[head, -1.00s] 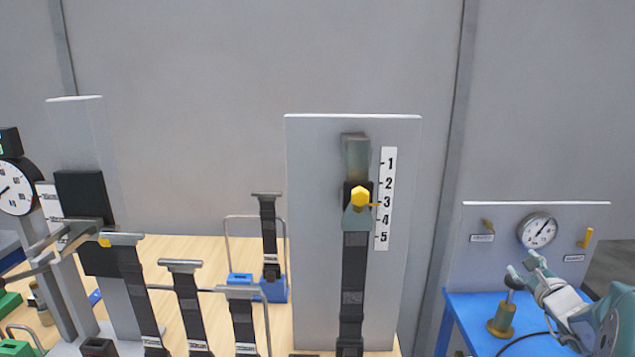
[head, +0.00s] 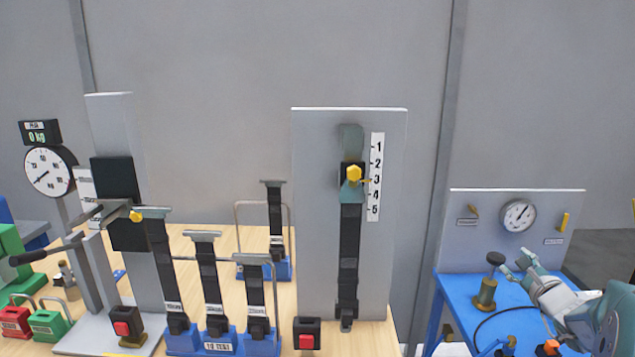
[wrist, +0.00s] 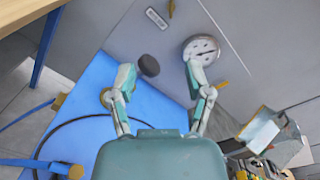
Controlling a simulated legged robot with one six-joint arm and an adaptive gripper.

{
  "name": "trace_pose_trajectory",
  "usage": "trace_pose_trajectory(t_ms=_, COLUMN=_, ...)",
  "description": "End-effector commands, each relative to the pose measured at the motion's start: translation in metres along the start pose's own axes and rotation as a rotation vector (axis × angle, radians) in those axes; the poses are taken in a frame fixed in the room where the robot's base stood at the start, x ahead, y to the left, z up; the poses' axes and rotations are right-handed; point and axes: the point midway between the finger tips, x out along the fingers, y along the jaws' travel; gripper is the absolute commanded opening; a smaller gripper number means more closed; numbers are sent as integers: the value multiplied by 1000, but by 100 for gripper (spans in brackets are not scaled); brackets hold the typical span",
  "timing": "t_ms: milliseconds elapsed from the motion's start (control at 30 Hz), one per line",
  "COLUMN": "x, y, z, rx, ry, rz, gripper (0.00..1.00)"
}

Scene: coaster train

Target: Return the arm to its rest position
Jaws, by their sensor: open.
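My gripper (head: 518,266) is at the right of the head view, in front of the blue table. Its two teal and white fingers are spread apart with nothing between them. In the wrist view my gripper (wrist: 160,84) is open, its fingers pointing toward the grey panel. A black round knob on a brass base (head: 486,288) stands on the blue table just left of the fingers. The knob (wrist: 148,66) shows between the fingertips in the wrist view, apart from them. My arm enters from the lower right.
The blue table (head: 450,283) carries a grey panel (head: 470,245) with a gauge (head: 518,216) close beyond my gripper. A black hose lies on it. To the left, a wooden table (head: 215,245) holds a tall scale board (head: 320,260), belt stands and a dial scale (head: 48,172).

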Motion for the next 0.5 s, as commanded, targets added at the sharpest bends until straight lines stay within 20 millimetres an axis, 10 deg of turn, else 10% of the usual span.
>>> trace_pose_trajectory(t_ms=500, x=-19, y=72, z=114, rx=-272, ry=-170, rz=315, gripper=65)
